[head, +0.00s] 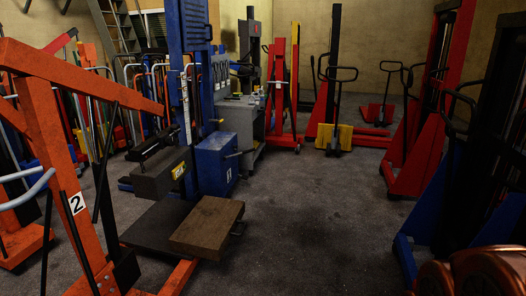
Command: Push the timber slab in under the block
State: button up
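The timber slab (207,225) is a flat brown wooden board at the lower middle left. It lies flat on the right part of a dark low platform (150,229) and seems to reach past its right edge. A dark grey block (163,173) with a yellow label is held above the platform, behind and left of the slab. A gap shows between block and platform, and the slab appears outside it. A small dark part shows at the slab's right end; I cannot tell what it is. My gripper is not in view.
An orange hoist frame (45,130) marked 2 stands close at left. A blue lift mast (190,80) and blue box (217,163) stand behind the slab. Red and blue lifting machines line the right. The grey floor (310,220) right of the slab is clear.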

aim_at(207, 232)
jog(key=u, duration=0.4)
jog(key=i, duration=1.05)
jog(key=u, duration=0.7)
jog(key=i, duration=2.55)
jog(key=z, duration=0.15)
